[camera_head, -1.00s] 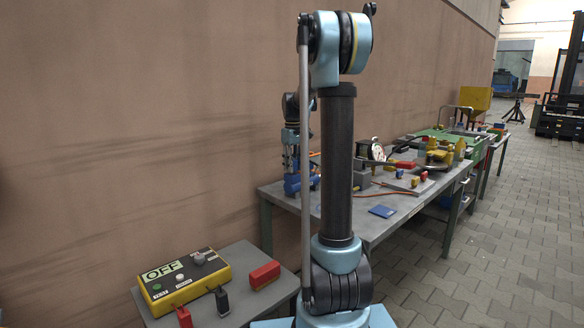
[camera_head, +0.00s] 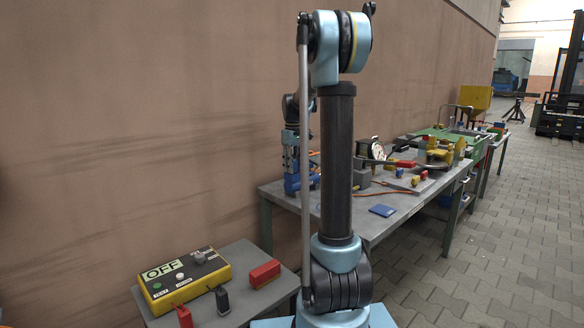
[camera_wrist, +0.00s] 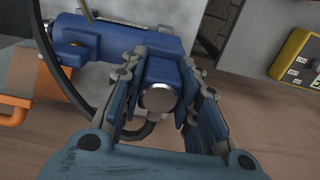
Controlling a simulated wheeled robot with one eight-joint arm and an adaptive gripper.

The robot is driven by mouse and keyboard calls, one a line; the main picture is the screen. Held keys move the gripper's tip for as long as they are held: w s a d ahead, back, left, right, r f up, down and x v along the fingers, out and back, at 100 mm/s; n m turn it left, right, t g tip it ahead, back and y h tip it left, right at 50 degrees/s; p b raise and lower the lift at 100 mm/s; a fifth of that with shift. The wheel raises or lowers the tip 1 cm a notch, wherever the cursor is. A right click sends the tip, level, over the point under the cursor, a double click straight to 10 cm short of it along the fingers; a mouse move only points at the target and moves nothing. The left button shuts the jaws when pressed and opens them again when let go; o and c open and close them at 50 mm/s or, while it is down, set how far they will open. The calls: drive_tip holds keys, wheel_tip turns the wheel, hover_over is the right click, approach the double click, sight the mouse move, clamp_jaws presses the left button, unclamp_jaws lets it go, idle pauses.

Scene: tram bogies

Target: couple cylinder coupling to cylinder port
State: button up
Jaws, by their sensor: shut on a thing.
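In the wrist view, my gripper (camera_wrist: 163,72) is shut on a blue block with a round silver face, which looks like the cylinder coupling (camera_wrist: 160,99). A blue cylinder body (camera_wrist: 110,36) lies just beyond it and to the left. The block overlaps the cylinder's right end in this view; I cannot tell whether the two are joined. The cylinder port is not clearly visible. In the head view, my gripper (camera_head: 290,158) is at the table's far left end, above blue parts (camera_head: 293,185). The contact there is too small to make out.
A black hose (camera_wrist: 66,80) curves past the cylinder and under the block. The long table (camera_head: 372,228) also carries a round gauge (camera_head: 376,149), red-handled parts and a blue pad (camera_head: 382,210). A yellow OFF box (camera_head: 183,277) stands on a nearer small table.

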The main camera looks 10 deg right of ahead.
drive_tip(key=shift+f, duration=0.1)
drive_tip(key=o, duration=1.1)
drive_tip(key=shift+c, duration=0.2)
wheel_tip(320, 180, up, 12)
drive_tip(key=shift+w+f, duration=0.1)
